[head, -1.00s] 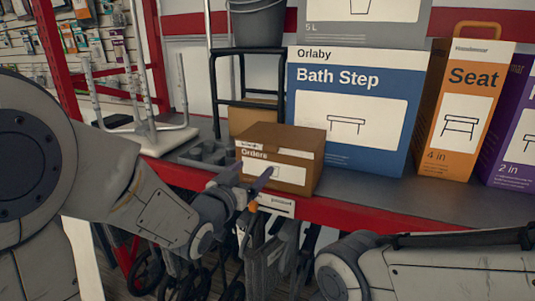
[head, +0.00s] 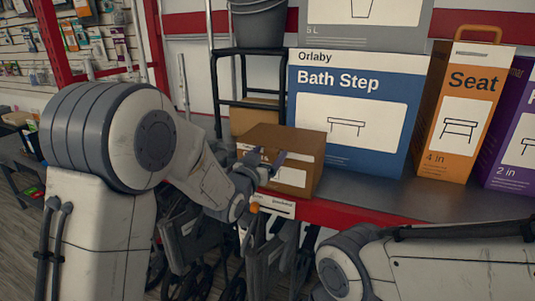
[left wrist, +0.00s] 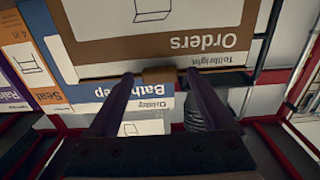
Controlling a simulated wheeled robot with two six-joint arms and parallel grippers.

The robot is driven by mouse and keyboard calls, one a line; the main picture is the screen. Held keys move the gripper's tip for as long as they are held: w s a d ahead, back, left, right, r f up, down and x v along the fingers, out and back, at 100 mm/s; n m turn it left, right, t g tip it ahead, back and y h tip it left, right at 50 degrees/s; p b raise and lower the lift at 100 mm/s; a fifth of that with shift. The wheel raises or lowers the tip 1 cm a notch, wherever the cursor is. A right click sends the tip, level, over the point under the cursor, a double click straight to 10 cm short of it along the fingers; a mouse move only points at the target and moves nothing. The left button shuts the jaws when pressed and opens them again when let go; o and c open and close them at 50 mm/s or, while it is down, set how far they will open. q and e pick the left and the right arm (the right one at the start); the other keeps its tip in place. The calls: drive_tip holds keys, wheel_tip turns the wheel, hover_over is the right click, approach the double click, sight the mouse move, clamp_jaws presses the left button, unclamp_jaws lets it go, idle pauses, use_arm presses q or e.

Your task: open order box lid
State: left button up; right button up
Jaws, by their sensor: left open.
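The brown order box (head: 300,180) stands on the shelf near its front edge. Its lid (head: 285,138) looks shut. In the left wrist view the picture is upside down, and the box's front (left wrist: 195,20) with the Orders label fills the top. A small brown tab (left wrist: 160,76) shows at the box's upper edge, between my fingers. My left gripper (head: 266,160) is open in front of the box, covering part of its label. Its two fingers (left wrist: 162,88) stand apart, one on each side of the tab; I cannot tell whether they touch it. My right gripper is out of view.
A blue Bath Step box (head: 350,110) stands close behind and right of the order box. Orange Seat (head: 463,115) and purple (head: 508,140) boxes stand further right. A black step stool (head: 250,90) is behind. Bare shelf (head: 375,195) lies right of the order box.

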use_arm(q)
clamp_jaws()
drive_tip(key=shift+r+p, duration=0.35)
drive_tip(key=shift+p, duration=0.15)
drive_tip(key=r+g+p, duration=0.1)
drive_tip(key=r+p, duration=0.2)
drive_tip(key=p, duration=0.1)
drive_tip(key=w+r+g+y+p, duration=0.1)
drive_tip(key=r+p, duration=0.1)
drive_tip(key=p, duration=0.2)
drive_tip(key=r+g+p, duration=0.2)
drive_tip(key=r+p, duration=0.1)
drive_tip(key=p, duration=0.2)
drive_tip(key=shift+w+d+r, duration=0.25)
drive_tip(key=shift+r, duration=0.05)
drive_tip(key=shift+w+d+r+p, duration=0.15)
drive_tip(key=shift+w+r+p, duration=0.35)
drive_tip(key=shift+r, duration=0.35)
drive_tip(key=shift+w+d+r+p, duration=0.15)
drive_tip(key=shift+w+r+p, duration=0.25)
drive_tip(key=shift+r, duration=0.45)
drive_tip(key=shift+w, duration=0.1)
